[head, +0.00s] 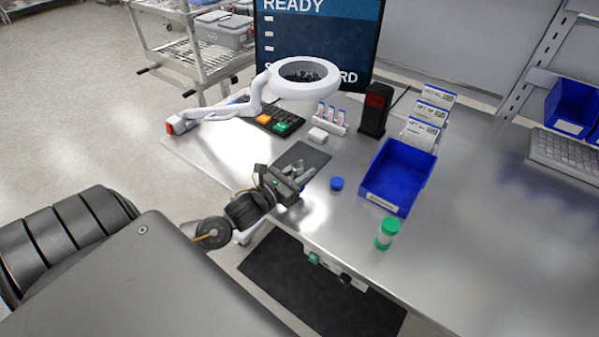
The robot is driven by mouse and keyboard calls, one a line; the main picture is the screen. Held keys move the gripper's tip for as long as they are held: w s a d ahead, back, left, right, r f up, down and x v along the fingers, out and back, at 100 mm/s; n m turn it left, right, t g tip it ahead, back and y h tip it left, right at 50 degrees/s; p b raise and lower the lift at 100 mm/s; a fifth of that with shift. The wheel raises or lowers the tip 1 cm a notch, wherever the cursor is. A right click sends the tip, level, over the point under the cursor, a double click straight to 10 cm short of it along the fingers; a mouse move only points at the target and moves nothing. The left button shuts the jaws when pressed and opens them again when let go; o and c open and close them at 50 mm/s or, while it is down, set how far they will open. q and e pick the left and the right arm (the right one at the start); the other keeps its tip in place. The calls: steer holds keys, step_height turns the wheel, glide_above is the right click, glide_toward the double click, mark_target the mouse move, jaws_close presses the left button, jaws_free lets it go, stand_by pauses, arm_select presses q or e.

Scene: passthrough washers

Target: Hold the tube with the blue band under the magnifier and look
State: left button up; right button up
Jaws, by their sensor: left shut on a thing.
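My left gripper (293,188) is over the near left part of the metal bench, beside the dark mat. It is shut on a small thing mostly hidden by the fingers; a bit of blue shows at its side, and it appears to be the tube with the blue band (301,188). The magnifier (304,92), a white ring lens on a white bent arm, hangs over the back left of the bench. The gripper is below and in front of the ring in the picture, not under the lens. My right gripper is not in view.
A blue cap (337,184) lies right of the gripper. A green-capped tube (387,234) stands near the front edge. A blue bin (363,188) is at centre right. A small tube rack (344,130), a dark device (375,108) and a keypad (262,124) are behind.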

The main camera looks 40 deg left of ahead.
arm_select(q)
steer(key=w+a+b, duration=0.1)
steer(key=w+a, duration=0.1)
steer(key=w, duration=0.1)
steer(key=w+a+b, duration=0.2)
steer(key=w, duration=0.2)
steer(key=w+a+b, duration=0.1)
steer(key=w+a, duration=0.1)
steer(key=w, duration=0.2)
steer(key=shift+a, duration=0.3)
steer(key=shift+w+a+b, duration=0.4)
steer(key=shift+w, duration=0.2)
stand_by(0.4)
